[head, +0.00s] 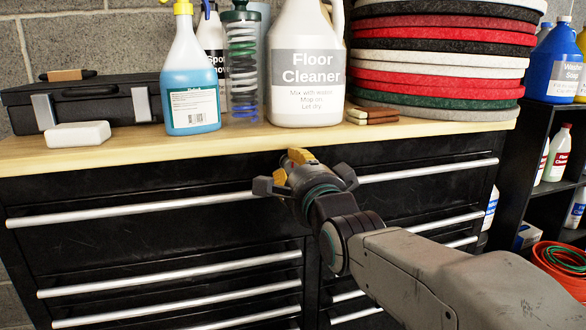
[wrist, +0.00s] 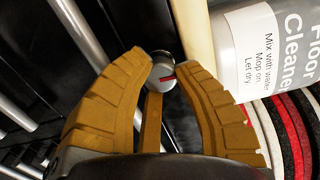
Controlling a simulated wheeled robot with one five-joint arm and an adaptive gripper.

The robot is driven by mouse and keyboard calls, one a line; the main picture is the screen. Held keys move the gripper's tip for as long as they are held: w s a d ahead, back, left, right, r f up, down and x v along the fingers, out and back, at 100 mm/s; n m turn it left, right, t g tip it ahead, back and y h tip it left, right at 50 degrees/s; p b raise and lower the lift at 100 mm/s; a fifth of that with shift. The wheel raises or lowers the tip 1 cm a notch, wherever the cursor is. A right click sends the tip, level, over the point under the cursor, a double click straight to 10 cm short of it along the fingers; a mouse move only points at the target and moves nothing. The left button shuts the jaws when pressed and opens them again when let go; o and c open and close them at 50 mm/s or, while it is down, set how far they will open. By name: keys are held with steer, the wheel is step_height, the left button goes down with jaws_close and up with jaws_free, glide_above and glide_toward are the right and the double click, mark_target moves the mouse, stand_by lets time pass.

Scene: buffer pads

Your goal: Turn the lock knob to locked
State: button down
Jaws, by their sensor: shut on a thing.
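The lock knob (wrist: 161,73) is a small round silver knob with a red mark on its face, on the black front of the cabinet (head: 140,187). In the wrist view its red mark lies toward the right side of its face. My gripper (head: 299,157) is at the top of the cabinet front, just under the worktop edge. In the head view the knob is hidden behind my gripper.
The wooden worktop (head: 240,143) is just above my gripper. On it stand a floor cleaner jug (head: 305,60), a blue spray bottle (head: 190,85), a black case (head: 90,98) and stacked round pads (head: 440,70). Long silver drawer handles (head: 150,207) stick out below.

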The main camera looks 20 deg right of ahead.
steer(key=shift+m, duration=1.1)
steer(key=c, duration=0.9)
jaws_free()
steer(key=shift+o, duration=0.2)
steer(key=shift+s+f, duration=0.1)
steer(key=s, duration=0.7)
steer(key=shift+s, duration=0.3)
steer(key=shift+o, duration=0.2)
steer(key=shift+r, duration=0.2)
